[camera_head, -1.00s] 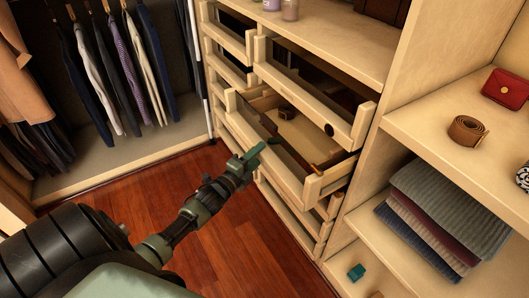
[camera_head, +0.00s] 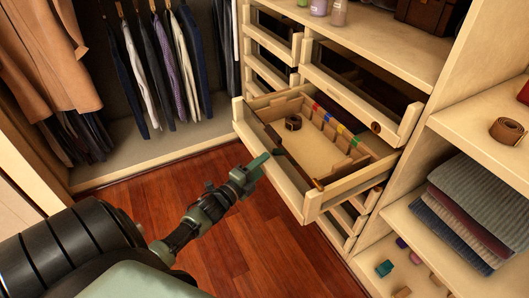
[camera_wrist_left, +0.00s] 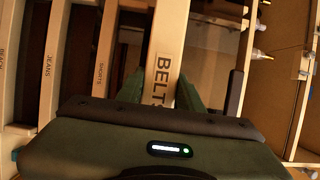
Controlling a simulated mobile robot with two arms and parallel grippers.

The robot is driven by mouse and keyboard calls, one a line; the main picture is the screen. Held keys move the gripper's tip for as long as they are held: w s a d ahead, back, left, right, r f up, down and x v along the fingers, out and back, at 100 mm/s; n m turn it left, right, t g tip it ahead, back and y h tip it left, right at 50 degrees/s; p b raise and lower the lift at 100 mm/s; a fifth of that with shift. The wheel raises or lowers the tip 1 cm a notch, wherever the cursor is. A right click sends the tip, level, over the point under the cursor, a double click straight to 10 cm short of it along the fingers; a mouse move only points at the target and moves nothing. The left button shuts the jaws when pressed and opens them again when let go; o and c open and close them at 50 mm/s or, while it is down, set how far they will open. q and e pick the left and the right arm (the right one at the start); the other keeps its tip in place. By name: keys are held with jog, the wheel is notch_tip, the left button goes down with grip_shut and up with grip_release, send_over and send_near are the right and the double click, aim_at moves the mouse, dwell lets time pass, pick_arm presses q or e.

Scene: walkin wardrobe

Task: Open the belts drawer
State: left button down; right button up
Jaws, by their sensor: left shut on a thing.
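The belts drawer (camera_head: 288,192) is pulled out from the wooden unit in the head view. Its pale front bears the label "BELTS" (camera_wrist_left: 163,78) in the left wrist view. A coiled brown belt (camera_head: 293,123) lies inside, beside a row of small dividers with coloured tabs (camera_head: 335,125). My left gripper (camera_head: 262,161) is at the middle of the drawer front. Its green fingers (camera_wrist_left: 160,92) sit either side of the labelled front and are shut on it. My right gripper is not in view.
Hanging clothes (camera_head: 170,65) are at the left. Shelves at the right hold folded knitwear (camera_head: 462,215) and a coiled belt (camera_head: 507,131). The red wooden floor (camera_head: 230,255) before the drawers is clear.

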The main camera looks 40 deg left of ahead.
pick_arm(q)
jog(key=shift+s+a+f, duration=0.1)
jog(key=shift+s+f, duration=0.05)
jog(key=shift+s, duration=0.3)
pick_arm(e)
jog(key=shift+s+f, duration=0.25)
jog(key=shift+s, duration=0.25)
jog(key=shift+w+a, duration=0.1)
pick_arm(q)
jog(key=c, duration=1.2)
grip_release()
jog(key=shift+w, duration=0.1)
